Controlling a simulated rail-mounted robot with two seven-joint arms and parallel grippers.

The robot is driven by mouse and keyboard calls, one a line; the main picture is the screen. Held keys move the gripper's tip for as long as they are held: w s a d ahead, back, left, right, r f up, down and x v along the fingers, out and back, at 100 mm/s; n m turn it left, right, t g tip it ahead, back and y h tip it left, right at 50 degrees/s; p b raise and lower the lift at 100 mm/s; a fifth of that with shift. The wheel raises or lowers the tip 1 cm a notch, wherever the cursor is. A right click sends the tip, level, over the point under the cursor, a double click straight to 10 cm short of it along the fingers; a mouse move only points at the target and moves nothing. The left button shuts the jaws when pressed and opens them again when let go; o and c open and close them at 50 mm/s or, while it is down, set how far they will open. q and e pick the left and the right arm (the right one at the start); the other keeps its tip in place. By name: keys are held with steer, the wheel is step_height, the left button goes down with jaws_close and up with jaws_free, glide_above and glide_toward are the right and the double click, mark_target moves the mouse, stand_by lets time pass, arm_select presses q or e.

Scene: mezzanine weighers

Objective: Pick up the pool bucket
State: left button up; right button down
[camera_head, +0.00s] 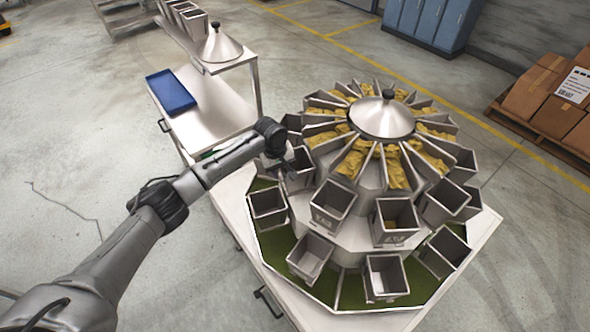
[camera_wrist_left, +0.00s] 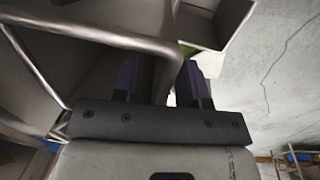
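Several grey metal buckets ring the weigher. An upper bucket (camera_head: 299,163) at the ring's left side is beside my left gripper (camera_head: 284,172). More upper buckets, such as a labelled one (camera_head: 333,197) and another labelled one (camera_head: 396,215), face the front. In the left wrist view, the two dark fingers (camera_wrist_left: 160,80) stand apart, with a grey metal wall (camera_wrist_left: 90,65) and a rim close over them. My right gripper is in neither view.
Lower buckets (camera_head: 311,256) stand around the base on a green surface of the white table (camera_head: 473,258). The cone top (camera_head: 382,117) is ringed by chutes of yellow food. A side bench (camera_head: 208,116) holds a blue tray (camera_head: 171,91). Open floor lies at the left.

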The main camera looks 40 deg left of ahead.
arm_select(q)
steer(key=shift+f, duration=0.15)
stand_by(0.3)
steer(key=shift+c, duration=0.3)
jaws_close()
